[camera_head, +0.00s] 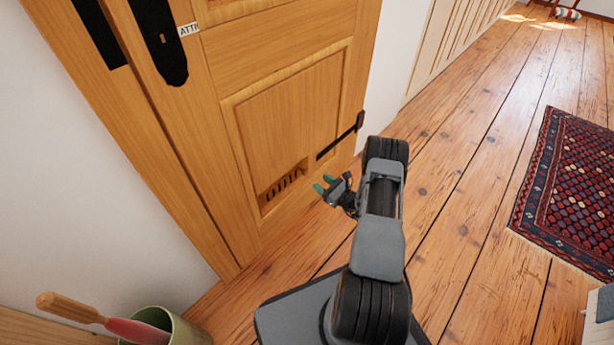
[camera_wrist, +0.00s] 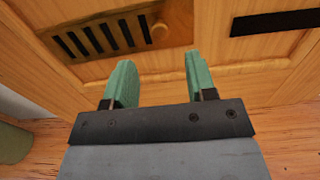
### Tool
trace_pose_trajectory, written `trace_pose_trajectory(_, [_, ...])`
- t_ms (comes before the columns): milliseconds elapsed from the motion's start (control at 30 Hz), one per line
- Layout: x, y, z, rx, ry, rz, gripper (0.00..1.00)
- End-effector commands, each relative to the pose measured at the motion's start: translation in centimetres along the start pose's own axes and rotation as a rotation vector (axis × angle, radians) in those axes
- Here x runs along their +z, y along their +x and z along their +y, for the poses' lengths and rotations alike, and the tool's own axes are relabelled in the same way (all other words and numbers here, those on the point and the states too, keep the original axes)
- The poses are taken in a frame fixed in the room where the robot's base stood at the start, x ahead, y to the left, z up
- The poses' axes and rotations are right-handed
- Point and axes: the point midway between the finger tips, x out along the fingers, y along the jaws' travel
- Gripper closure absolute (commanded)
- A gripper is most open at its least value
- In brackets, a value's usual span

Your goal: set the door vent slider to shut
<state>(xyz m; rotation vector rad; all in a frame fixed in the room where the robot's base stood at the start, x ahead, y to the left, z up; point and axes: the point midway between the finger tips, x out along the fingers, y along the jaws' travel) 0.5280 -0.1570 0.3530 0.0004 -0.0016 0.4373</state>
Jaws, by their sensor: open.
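The door vent (camera_head: 283,184) is a slotted wooden panel low on the wooden door (camera_head: 290,110). In the wrist view the vent (camera_wrist: 100,38) shows several dark open slots, with a round wooden knob (camera_wrist: 159,31) at its right end. My gripper (camera_head: 326,185) is in front of the door, just right of the vent in the head view. In the wrist view its two green fingers (camera_wrist: 157,75) are apart with nothing between them. The knob lies beyond the gap between the fingertips, apart from them.
A black strap hinge (camera_head: 341,136) is on the door right of the vent; a dark strip (camera_wrist: 278,22) shows in the wrist view. A green bin (camera_head: 166,328) stands at lower left. A patterned rug (camera_head: 568,190) lies at right.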

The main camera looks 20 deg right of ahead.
Motion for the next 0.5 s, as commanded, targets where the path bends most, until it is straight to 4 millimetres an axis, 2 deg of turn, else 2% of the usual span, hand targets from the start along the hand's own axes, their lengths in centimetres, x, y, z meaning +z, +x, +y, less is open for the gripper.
trace_pose_trajectory(33, [-0.3,1.1,0.1,0.005,-0.003,0.0,0.49])
trace_pose_trajectory(200, [-0.3,4.1,0.1,0.004,-0.003,0.001,0.49])
trace_pose_trajectory(500, [-0.1,7.5,0.1,0.003,-0.001,0.001,0.49])
